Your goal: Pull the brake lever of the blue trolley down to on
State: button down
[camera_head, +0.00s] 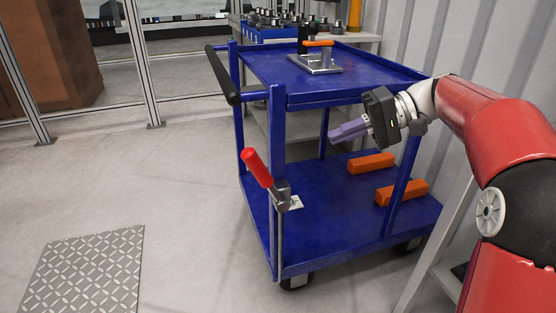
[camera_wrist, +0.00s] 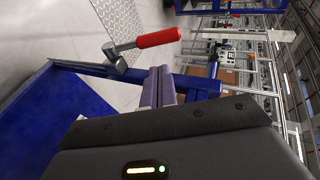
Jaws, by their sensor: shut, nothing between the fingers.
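The blue trolley (camera_head: 330,222) stands in the middle of the head view, with an upper and a lower deck. Its brake lever has a red grip (camera_head: 257,167) that points up and to the left from a grey pivot (camera_head: 281,194) on the near left post. In the wrist view the red grip (camera_wrist: 158,38) lies beyond my fingertips, with the grey pivot at its left. My gripper (camera_head: 334,137) is at the trolley's right side, between the decks, pointing left. Its purple fingers (camera_wrist: 158,84) are together and empty, apart from the lever.
Two orange blocks (camera_head: 371,163) lie on the lower deck. A metal fixture with an orange handle (camera_head: 318,43) stands on the top deck. A black push handle (camera_head: 222,76) is at the left end. A metal floor plate (camera_head: 86,273) lies at lower left, with open floor around it.

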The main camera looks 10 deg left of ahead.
aim_at(262, 165)
jog(key=b+x, duration=0.1)
jog(key=x, duration=1.3)
jog(key=shift+f, duration=0.1)
jog(key=shift+s+a+t+h, duration=0.3)
jog(key=shift+s+a+h, duration=0.3)
jog(key=shift+a+h, duration=0.25)
jog(key=s+a+f+n+t+h+p, duration=0.1)
jog(key=s+a+f+t+h, duration=0.1)
jog(key=a+f+t+h, duration=0.1)
jog(key=s+a+f+n+t+h+p, duration=0.1)
jog(key=s+a+f+t+h+p, duration=0.1)
jog(key=a+f+h, duration=0.3)
jog(key=shift+s+a+f+t+h, duration=0.25)
jog(key=shift+s+f+t+h, duration=0.4)
jog(key=shift+f+h, duration=1.45)
